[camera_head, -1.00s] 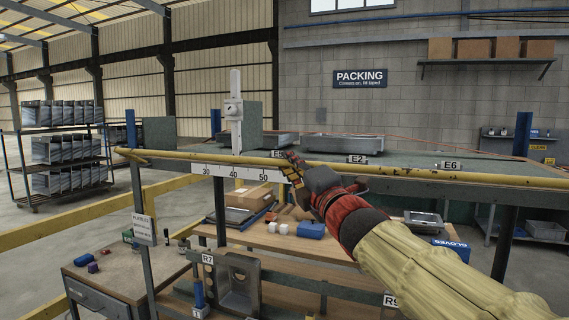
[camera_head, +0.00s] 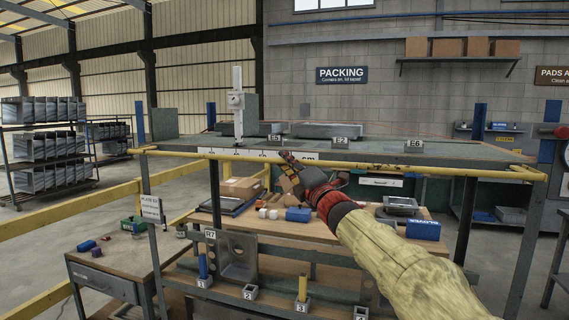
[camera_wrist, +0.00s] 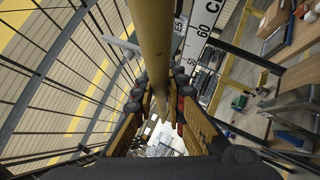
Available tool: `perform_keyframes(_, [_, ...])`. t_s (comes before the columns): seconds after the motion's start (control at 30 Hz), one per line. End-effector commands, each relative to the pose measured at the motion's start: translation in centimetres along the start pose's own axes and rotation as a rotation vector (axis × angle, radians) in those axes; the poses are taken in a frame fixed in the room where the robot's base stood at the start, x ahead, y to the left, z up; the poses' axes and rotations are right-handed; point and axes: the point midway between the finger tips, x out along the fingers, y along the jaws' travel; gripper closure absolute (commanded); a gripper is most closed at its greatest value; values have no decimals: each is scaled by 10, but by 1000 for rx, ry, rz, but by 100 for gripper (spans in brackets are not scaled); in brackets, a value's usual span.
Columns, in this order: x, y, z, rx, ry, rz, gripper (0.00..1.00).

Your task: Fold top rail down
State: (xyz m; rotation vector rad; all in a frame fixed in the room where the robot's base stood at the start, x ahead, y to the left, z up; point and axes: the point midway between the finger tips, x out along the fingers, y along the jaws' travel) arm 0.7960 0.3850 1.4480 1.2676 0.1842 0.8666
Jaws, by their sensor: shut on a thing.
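The yellow top rail (camera_head: 420,167) runs nearly level across the front of the rack, between the dark uprights at left and right. My gripper (camera_head: 291,160) is at the rail, left of its middle, with my arm reaching in from the lower right. In the wrist view the rail (camera_wrist: 153,40) passes lengthwise between the two fingers (camera_wrist: 158,105), which are closed around it. The exact finger contact is dark and partly hidden.
The bench (camera_head: 380,150) with tags E5, E2 and E6 lies behind the rail. Below are a wooden shelf (camera_head: 340,236) with boxes and a small side table (camera_head: 120,262) at left. A yellow guard rail (camera_head: 85,208) stands left. Open floor shows at far left.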

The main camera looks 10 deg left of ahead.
Motion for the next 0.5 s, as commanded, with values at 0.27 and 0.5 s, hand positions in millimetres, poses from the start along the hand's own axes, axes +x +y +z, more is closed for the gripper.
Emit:
perform_keyframes(0.27, [2, 8, 0, -8, 3, 19, 100])
perform_keyframes(0.5, [2, 9, 0, -8, 3, 19, 84])
